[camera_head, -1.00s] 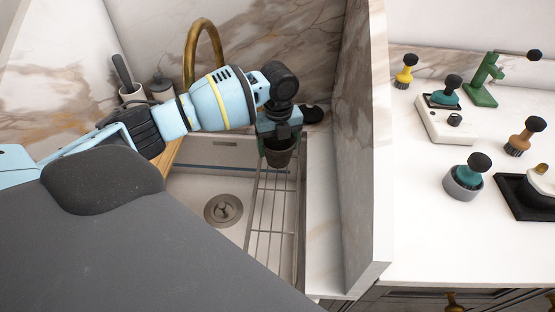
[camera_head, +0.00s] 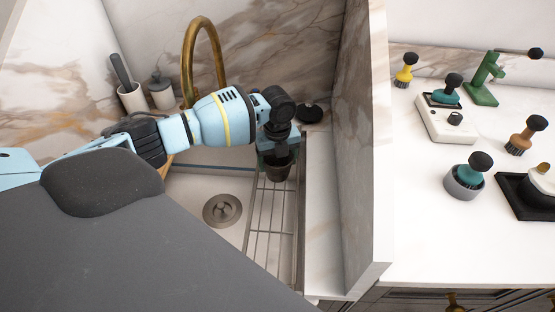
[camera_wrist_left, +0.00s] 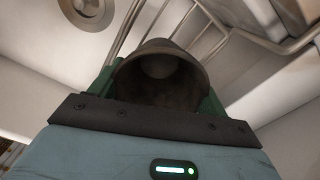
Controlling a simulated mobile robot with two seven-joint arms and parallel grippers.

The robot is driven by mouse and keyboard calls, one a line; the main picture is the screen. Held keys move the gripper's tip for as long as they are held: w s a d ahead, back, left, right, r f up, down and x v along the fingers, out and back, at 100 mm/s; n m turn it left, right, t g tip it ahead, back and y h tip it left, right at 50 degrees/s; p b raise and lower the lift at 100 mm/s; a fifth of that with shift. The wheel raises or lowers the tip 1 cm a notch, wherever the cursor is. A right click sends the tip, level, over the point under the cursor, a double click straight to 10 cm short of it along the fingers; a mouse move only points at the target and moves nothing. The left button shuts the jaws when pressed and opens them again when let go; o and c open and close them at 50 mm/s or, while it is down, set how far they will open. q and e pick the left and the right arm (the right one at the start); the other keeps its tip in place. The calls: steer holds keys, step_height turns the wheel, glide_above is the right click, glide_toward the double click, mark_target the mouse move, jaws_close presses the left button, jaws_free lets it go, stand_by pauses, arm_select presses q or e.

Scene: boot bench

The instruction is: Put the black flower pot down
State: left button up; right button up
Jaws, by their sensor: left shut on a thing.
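The black flower pot (camera_head: 279,171) is a small dark pot under my left gripper (camera_head: 278,157) in the head view. My left gripper is shut on it, above the far part of the wire rack (camera_head: 271,219) at the sink's right side. In the left wrist view, the pot (camera_wrist_left: 162,75) is between the gripper's green fingers, its opening facing the camera, with rack wires beyond it. Whether its base touches the rack is hidden. My right gripper is not in view.
The sink (camera_head: 200,190) has a round drain (camera_head: 222,210). A brass faucet (camera_head: 203,50) rises behind it. A tall marble partition (camera_head: 362,150) stands to the right of the rack. Brushes and holders stand on the right counter (camera_head: 420,220).

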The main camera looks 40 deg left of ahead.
arm_select(q)
steer(key=shift+f, duration=0.45)
steer(key=o, duration=1)
steer(key=shift+r, duration=0.2)
step_height(320, 180, up, 13)
steer(key=p, duration=0.1)
steer(key=shift+f, duration=0.2)
